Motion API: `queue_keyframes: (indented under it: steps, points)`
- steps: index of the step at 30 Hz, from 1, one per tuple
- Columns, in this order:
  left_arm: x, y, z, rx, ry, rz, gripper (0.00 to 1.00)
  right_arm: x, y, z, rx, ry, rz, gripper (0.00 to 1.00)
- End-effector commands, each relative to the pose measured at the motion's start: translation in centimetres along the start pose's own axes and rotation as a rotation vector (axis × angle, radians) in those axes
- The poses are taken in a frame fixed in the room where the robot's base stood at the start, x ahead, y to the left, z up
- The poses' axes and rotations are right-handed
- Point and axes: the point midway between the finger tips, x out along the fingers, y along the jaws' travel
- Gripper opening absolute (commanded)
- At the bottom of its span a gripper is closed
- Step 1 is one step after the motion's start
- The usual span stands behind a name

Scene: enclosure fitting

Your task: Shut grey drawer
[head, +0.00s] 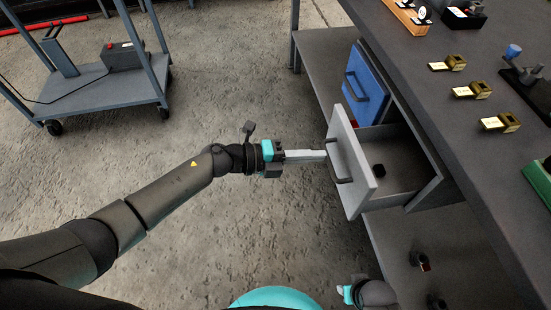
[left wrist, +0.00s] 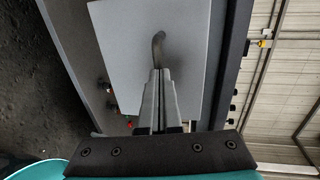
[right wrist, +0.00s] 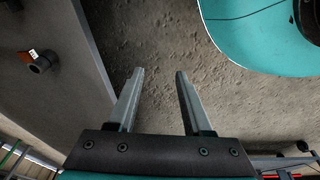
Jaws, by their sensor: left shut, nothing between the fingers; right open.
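The grey drawer (head: 352,165) is pulled out from under the workbench, with a small black object (head: 379,170) inside it. Its front panel also shows in the left wrist view (left wrist: 125,50), with a dark curved handle (left wrist: 159,48). My left gripper (head: 325,154) is shut and empty, its fingertips at the drawer front close to the handle. I cannot tell whether they touch it. In the left wrist view the shut fingers (left wrist: 159,72) point at the handle. My right gripper (right wrist: 159,72) is open and empty above the floor.
A blue drawer (head: 364,85) sits behind the grey one. The bench top (head: 440,110) carries several brass-coloured parts and a green item (head: 538,185). A lower shelf (head: 395,240) holds small dark items. A cart (head: 105,85) stands at the far left. The floor between is clear.

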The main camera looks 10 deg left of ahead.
Motion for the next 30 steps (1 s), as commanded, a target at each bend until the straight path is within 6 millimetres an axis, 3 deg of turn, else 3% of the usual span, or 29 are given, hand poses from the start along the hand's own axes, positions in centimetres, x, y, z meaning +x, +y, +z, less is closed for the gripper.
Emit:
queue_keyframes:
  steps: [6,15,21,30]
  points:
    - [5.8,-1.3,-0.1,0.002,0.002,-0.003,0.0,-0.4,-0.4,-0.9,0.001,0.009,-0.006,0.5]
    - [11.4,-2.3,-0.2,0.0,0.002,-0.001,0.0,-2.3,-1.2,-2.1,0.008,0.012,-0.019,0.5]
    - [13.1,-2.6,-0.1,-0.001,0.0,0.001,0.0,-3.0,-1.2,-2.7,0.009,0.019,-0.018,0.5]
    - [13.8,-3.0,-0.2,0.0,-0.001,-0.002,0.0,-3.3,-1.1,-3.0,0.009,0.023,-0.018,0.5]
